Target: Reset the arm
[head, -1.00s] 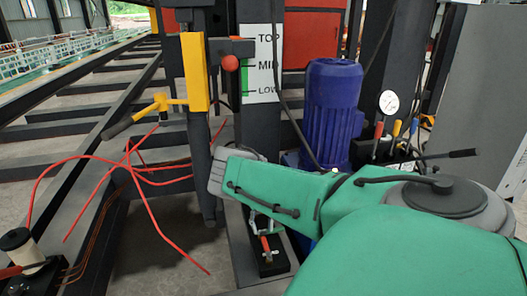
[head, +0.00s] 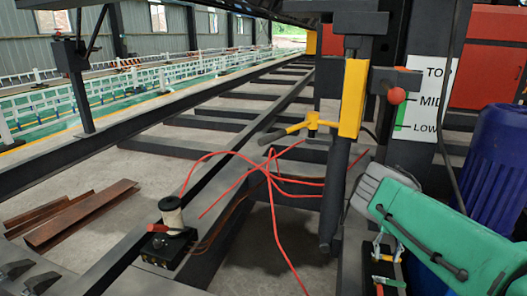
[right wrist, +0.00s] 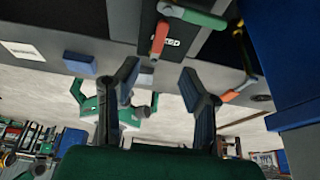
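My right arm (head: 450,240), green with a grey end piece, reaches in from the lower right of the head view. Its grey end is beside the dark vertical post, above a small red-handled clamp or lever (head: 383,255). I cannot make out its fingers there. In the right wrist view my right gripper (right wrist: 160,77) has its two dark fingers well apart with nothing between them. My left gripper does not show in the head view.
A blue motor (head: 497,155) stands at right.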

